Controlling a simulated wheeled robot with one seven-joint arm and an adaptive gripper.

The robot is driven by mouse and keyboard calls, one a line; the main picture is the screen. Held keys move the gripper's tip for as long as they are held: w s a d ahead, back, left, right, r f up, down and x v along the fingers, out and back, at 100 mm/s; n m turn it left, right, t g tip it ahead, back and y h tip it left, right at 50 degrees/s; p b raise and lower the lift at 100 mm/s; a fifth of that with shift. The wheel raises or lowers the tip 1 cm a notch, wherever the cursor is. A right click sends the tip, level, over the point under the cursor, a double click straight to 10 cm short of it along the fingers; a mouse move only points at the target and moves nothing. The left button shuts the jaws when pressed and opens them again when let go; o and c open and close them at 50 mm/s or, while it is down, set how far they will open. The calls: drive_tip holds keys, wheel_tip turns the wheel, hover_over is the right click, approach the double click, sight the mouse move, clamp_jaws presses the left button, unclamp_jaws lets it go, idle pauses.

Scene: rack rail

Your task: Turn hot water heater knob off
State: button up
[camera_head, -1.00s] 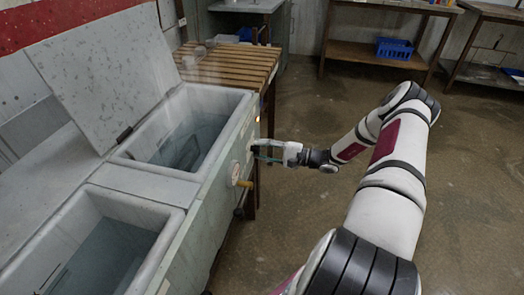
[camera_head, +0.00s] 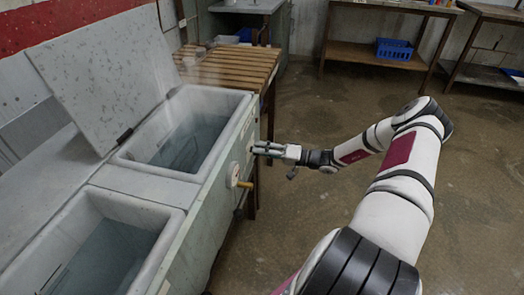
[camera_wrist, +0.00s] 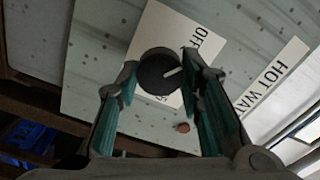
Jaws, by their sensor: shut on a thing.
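The hot water heater knob (camera_wrist: 153,75) is a round black dial with a white pointer line, on the pale speckled front panel in the wrist view. A white label with "OFF" (camera_wrist: 200,38) lies behind it, and a "HOT WAT..." label (camera_wrist: 270,80) is to its right. The pointer aims to the right and slightly up, below the "OFF" letters. My gripper (camera_wrist: 160,66) has one finger on each side of the knob and is shut on it. In the head view my gripper (camera_head: 256,148) is at the tank's front panel and the knob is hidden there.
The tank unit has two water basins (camera_head: 190,142), with a raised lid (camera_head: 100,75) behind. A round gauge with a brass fitting (camera_head: 236,176) sticks out below my gripper. A slatted wooden table (camera_head: 235,68) stands beyond.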

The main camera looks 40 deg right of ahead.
drive_tip(key=shift+n, duration=0.5)
drive_tip(key=o, duration=1.2)
drive_tip(key=shift+c, duration=0.2)
drive_tip(key=v, duration=1.2)
